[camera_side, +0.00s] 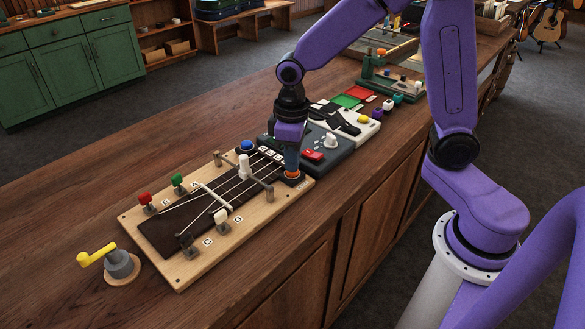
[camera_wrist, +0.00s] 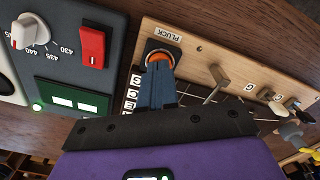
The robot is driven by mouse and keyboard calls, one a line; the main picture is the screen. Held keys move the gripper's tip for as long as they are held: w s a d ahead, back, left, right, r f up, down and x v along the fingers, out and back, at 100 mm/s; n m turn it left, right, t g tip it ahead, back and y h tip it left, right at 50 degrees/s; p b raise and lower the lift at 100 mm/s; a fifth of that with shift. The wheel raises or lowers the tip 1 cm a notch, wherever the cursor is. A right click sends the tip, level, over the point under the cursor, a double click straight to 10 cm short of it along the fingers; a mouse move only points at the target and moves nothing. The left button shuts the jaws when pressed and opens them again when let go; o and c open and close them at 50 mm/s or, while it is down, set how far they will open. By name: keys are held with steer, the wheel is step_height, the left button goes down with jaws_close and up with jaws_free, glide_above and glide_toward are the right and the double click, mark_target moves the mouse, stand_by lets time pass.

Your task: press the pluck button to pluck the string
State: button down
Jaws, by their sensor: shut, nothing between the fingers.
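The pluck button (camera_side: 294,175) is an orange cap in a dark ring at the right corner of the wooden string board (camera_side: 183,276). In the wrist view the orange button (camera_wrist: 166,55) sits beside the label "PLUCK" (camera_wrist: 167,33), partly hidden by my fingertips. My gripper (camera_side: 292,168) points down, shut and empty, with its tips right at the button. The wrist view shows the blue-grey fingers of my gripper (camera_wrist: 160,68) together over the button's near part. I cannot tell whether the button is pushed in. Pale strings (camera_side: 236,178) run along the dark fretboard (camera_side: 165,236).
A grey tuner box (camera_side: 333,158) with a red switch (camera_side: 313,155) and white knob (camera_side: 330,141) stands close behind the board. A yellow crank (camera_side: 97,254) stands front left.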

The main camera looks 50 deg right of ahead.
steer(key=shift+f, duration=0.3)
steer(key=shift+r, duration=3.8)
steer(key=s+d+f+n, duration=0.1)
steer(key=s+d+n, duration=0.1)
steer(key=s, duration=0.9)
steer(key=s+d+f+n, duration=0.1)
steer(key=s+n, duration=0.3)
steer(key=s, duration=0.7)
steer(key=shift+d+f+n, duration=0.3)
steer(key=shift+d+f, duration=0.05)
